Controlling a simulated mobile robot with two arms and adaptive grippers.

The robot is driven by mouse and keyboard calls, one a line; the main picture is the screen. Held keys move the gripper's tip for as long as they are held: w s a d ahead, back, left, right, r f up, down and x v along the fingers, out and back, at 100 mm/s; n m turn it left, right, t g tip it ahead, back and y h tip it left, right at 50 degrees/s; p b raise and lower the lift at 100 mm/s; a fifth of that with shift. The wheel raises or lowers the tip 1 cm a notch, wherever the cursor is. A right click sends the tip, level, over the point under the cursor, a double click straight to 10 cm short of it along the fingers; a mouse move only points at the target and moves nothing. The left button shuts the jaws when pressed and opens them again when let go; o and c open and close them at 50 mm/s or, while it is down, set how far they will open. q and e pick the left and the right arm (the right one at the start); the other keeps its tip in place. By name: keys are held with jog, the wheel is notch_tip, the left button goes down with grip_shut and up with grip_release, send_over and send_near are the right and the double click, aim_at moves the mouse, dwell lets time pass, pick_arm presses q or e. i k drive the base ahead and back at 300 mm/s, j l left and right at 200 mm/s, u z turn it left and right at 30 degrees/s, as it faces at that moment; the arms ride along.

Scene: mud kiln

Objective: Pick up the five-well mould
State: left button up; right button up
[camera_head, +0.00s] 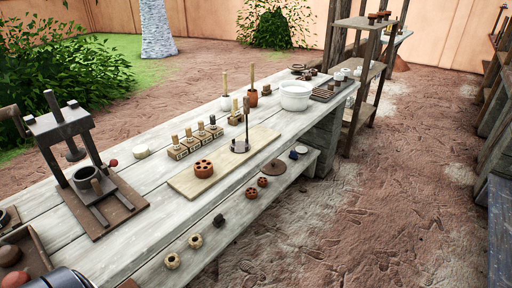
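A round terracotta piece with several holes or wells in its top (203,168) sits on a pale wooden board (183,184) in the middle of the long plank table. It looks like the five-well mould, but the wells are too small to count. Neither of my grippers shows. Only a grey and black rounded part, probably of my arm, shows at the bottom left corner.
A row of small stamps (196,140) stands behind the board. A metal stand with an upright rod (240,145) is on the board's right half. A white bowl (295,96) is farther back.

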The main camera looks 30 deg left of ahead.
aim_at(203, 168)
jog(key=i+l+u, duration=0.1)
jog(key=i+u, duration=0.25)
jog(key=i+l+u, duration=0.3)
jog(key=i, duration=0.25)
jog(key=i+l+u, duration=0.2)
jog(key=i+u, duration=0.15)
jog(key=i+l+u, duration=0.15)
jog(key=i+u, duration=0.3)
jog(key=i+l+u, duration=0.15)
jog(key=l+u, duration=0.15)
jog(key=u, duration=0.15)
jog(key=i+l+u, duration=0.25)
jog(key=u, duration=0.2)
jog(key=i+l+u, duration=0.15)
jog(key=l+u, duration=0.3)
jog(key=j+u, duration=0.1)
